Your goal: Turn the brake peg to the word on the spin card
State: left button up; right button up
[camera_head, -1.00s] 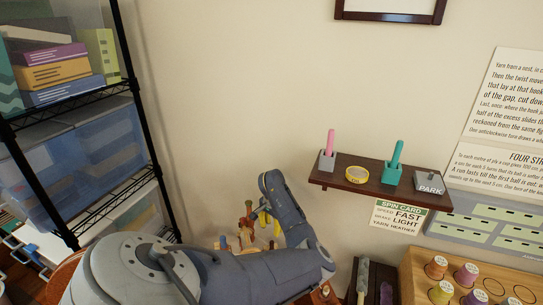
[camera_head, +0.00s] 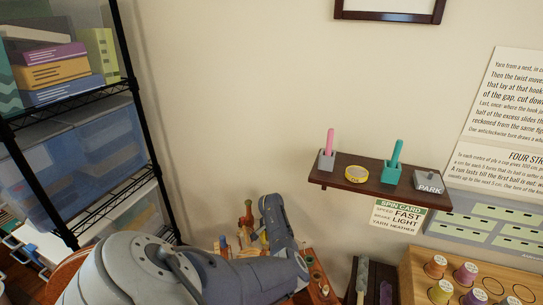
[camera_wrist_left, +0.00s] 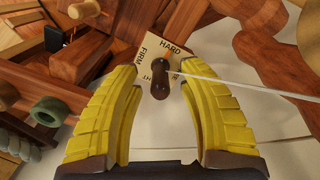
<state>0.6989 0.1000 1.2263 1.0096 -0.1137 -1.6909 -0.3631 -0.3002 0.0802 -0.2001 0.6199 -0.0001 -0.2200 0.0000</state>
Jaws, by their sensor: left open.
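The brake peg (camera_wrist_left: 158,82), a dark brown knob, shows in the left wrist view on a cream dial card (camera_wrist_left: 152,50). The card reads HARD and FIRM; a third word beside the peg is partly covered, with "HT" visible. My left gripper (camera_wrist_left: 160,92) is open, its yellow fingers on either side of the peg with gaps showing. In the head view my arm mostly hides this gripper. The spin card (camera_head: 398,215) hangs under the wall shelf and reads speed FAST, brake LIGHT, yarn HEATHER. My right gripper is not in view.
Wooden wheel parts and a pale string surround the peg in the left wrist view, with a green ring (camera_wrist_left: 48,111) at left. The wall shelf (camera_head: 330,180) holds small blocks and a yellow ring. A wire rack (camera_head: 140,100) stands left; a spool board (camera_head: 412,270) right.

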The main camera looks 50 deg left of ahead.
pick_arm(q)
grip_shut()
dwell(0.3)
jog(key=shift+n, duration=0.3)
jog(key=n, duration=1)
jog(key=shift+n, duration=0.7)
dwell(0.4)
grip_release()
